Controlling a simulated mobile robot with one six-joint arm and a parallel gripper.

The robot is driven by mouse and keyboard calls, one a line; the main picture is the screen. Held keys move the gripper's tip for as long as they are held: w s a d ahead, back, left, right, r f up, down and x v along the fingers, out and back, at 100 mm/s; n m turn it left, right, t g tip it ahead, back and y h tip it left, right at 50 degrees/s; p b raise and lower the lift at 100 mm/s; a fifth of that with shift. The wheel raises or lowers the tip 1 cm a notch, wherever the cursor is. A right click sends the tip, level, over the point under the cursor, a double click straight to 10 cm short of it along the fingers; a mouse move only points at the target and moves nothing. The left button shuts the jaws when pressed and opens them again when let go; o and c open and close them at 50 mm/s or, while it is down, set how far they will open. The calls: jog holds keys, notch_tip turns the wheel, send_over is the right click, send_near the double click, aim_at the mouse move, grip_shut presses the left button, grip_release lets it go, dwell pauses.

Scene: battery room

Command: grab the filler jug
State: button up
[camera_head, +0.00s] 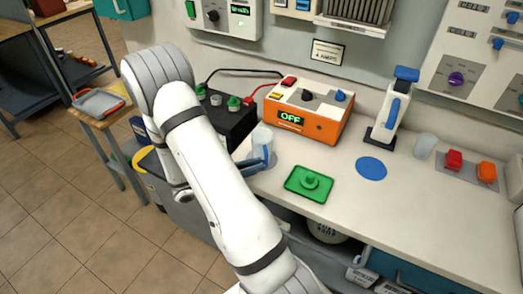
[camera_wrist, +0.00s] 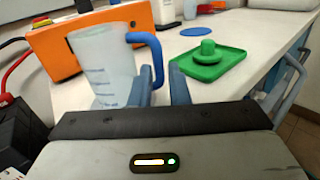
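The filler jug is a translucent, graduated jug (camera_wrist: 101,68) with a blue handle (camera_wrist: 157,58). It stands upright on the white counter, and in the head view the jug (camera_head: 262,138) shows beside the orange box. My gripper (camera_wrist: 161,88) is open, its two blue-grey fingers apart. The lower handle shows between the fingers, with a gap to the right finger; contact with the left finger is unclear. In the head view my gripper (camera_head: 254,163) is low at the counter's front left edge, partly hidden by my arm.
An orange charger box (camera_head: 308,112) reading OFF stands behind the jug, with a black battery (camera_head: 228,117) to its left. A green tray (camera_head: 309,184) with a knobbed piece lies to the right, near a blue disc (camera_head: 371,168). A white blue-topped dispenser (camera_head: 392,108) stands farther right.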

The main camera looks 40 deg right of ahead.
aim_at(266, 162)
jog(key=x, duration=0.3)
jog(key=shift+s+d+r+p, duration=0.1)
jog(key=shift+d+p, duration=0.2)
jog(key=shift+d, duration=0.1)
jog(key=shift+c, duration=0.6)
grip_shut()
